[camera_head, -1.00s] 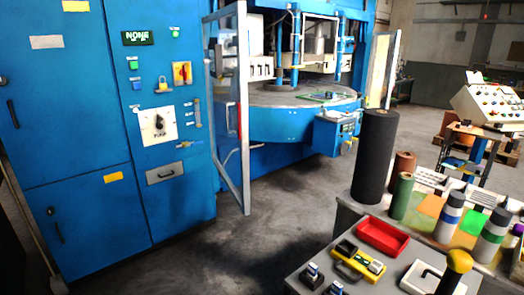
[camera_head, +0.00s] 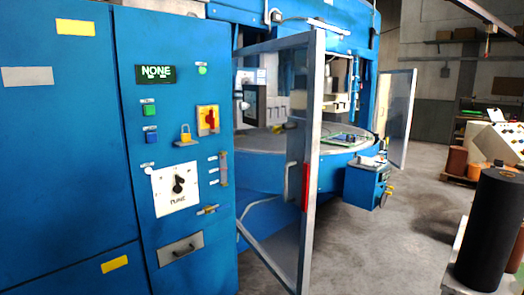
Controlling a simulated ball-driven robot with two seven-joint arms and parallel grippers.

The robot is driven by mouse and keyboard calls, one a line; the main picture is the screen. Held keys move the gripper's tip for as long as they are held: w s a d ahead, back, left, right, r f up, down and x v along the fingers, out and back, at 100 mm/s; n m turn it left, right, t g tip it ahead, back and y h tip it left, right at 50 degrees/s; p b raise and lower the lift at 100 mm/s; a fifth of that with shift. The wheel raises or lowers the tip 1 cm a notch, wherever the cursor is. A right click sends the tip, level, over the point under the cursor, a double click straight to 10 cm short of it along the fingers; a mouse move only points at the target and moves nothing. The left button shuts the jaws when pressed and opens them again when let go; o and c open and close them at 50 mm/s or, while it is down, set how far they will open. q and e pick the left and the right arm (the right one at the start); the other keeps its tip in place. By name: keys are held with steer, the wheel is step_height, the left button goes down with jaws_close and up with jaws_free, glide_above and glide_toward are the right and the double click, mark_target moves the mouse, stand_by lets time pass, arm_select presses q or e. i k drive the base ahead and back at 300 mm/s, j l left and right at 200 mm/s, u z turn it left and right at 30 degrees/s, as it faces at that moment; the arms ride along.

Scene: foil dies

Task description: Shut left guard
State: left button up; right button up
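The left guard is a hinged, clear-paned door in a grey metal frame (camera_head: 313,110). It stands open, swung out from the blue cabinet's right edge toward me. A red piece and a handle (camera_head: 306,187) sit on its free-edge post. Behind it is the blue press with its round table (camera_head: 265,142). A second framed guard (camera_head: 398,115) stands open at the far right of the press. Neither of my grippers shows in the head view.
The blue control cabinet (camera_head: 70,180) fills the left, with a dial panel (camera_head: 176,189), a red-on-yellow switch and a padlock. A black roll (camera_head: 491,230) stands on a bench at the lower right. Grey floor (camera_head: 360,255) is clear between guard and bench.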

mark_target(300, 175)
steer(key=i+j+z, duration=0.15)
steer(key=z, duration=0.2)
steer(key=i+j+z, duration=0.15)
steer(key=z, duration=0.2)
steer(key=i+j+z, duration=0.1)
steer(key=j+z, duration=0.25)
steer(key=l, duration=0.1)
